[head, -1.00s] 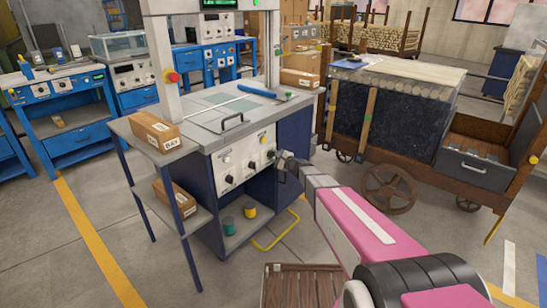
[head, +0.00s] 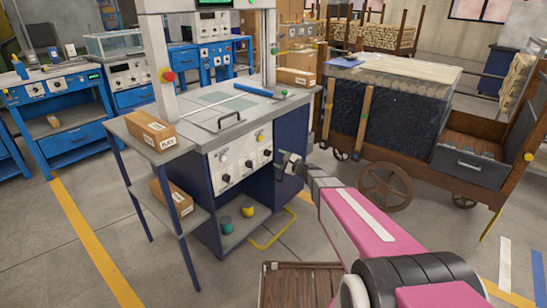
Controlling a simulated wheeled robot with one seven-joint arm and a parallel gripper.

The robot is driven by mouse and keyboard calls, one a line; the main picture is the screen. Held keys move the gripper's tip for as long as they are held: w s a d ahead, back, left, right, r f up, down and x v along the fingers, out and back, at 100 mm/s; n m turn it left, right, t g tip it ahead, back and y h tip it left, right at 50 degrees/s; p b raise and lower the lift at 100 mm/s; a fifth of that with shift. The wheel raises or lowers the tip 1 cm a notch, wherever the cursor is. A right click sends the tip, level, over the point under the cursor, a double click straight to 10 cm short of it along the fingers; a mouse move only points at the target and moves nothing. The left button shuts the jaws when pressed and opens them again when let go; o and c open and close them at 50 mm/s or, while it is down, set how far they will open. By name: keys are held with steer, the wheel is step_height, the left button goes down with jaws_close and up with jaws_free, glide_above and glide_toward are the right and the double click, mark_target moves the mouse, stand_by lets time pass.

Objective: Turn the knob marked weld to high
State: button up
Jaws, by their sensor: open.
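A white control panel (head: 236,164) is on the front of the blue-and-grey bench. It carries a row of dark knobs: a left knob (head: 225,178), a middle knob (head: 249,163) and a right knob (head: 267,153). The lettering is too small to read, so I cannot tell which knob is marked weld or where their pointers stand. My gripper (head: 284,165) is open, just right of the panel's right end and in front of the bench's blue side. It appears empty and apart from the knobs.
Cardboard boxes sit on the bench's side shelves, one on the upper shelf (head: 152,130) and one on the lower (head: 173,197). A wooden cart (head: 408,168) stands at the right. A slatted wooden pallet (head: 300,286) lies on the floor in front. Floor at the left is clear.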

steer(key=shift+v, duration=2.25)
